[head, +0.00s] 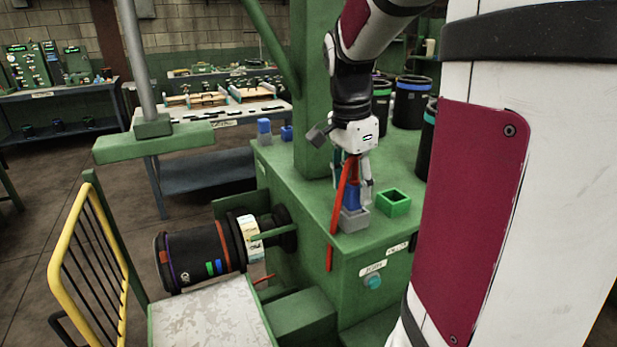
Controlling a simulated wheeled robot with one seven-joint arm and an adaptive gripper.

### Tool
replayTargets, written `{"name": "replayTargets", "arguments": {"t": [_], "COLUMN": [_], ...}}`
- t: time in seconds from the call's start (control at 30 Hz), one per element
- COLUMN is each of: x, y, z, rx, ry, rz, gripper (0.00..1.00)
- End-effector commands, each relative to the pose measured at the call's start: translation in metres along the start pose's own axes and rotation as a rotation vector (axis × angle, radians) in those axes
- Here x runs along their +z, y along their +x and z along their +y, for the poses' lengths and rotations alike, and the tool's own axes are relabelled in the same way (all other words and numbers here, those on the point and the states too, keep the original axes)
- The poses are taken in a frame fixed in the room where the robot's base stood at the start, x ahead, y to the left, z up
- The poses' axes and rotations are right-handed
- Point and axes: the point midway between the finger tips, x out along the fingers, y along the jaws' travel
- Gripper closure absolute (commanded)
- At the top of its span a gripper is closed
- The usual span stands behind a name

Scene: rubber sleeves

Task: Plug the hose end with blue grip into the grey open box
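The grey open box (355,221) stands near the front edge of the green bench top. The hose end's blue grip (352,197) is upright right at the box's mouth. I cannot tell how far it sits inside the box. The red hose (341,195) bends near my gripper and hangs down over the bench's front. My gripper (357,190) points down over the box, with a pale finger along the right side of the blue grip. The hose hides much of the other side, so I cannot tell whether the fingers press on the grip.
A green open box (394,203) stands to the right of the grey one. Dark cylinders with coloured bands (411,102) stand behind. A green post (313,90) rises to the left of my gripper. A large black roller (200,254) lies at the lower left.

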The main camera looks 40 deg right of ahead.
Motion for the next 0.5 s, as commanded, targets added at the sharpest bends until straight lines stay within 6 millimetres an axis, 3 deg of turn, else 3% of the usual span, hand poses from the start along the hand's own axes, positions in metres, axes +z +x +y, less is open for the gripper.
{"name": "replayTargets", "arguments": {"t": [0.3, 0.5], "x": [0.0, 0.0], "y": [-0.004, -0.032], "z": [0.0, -0.001], "rx": [0.0, -0.004], "ry": [0.0, 0.0], "rz": [0.0, 0.001], "gripper": [0.49, 0.49]}}
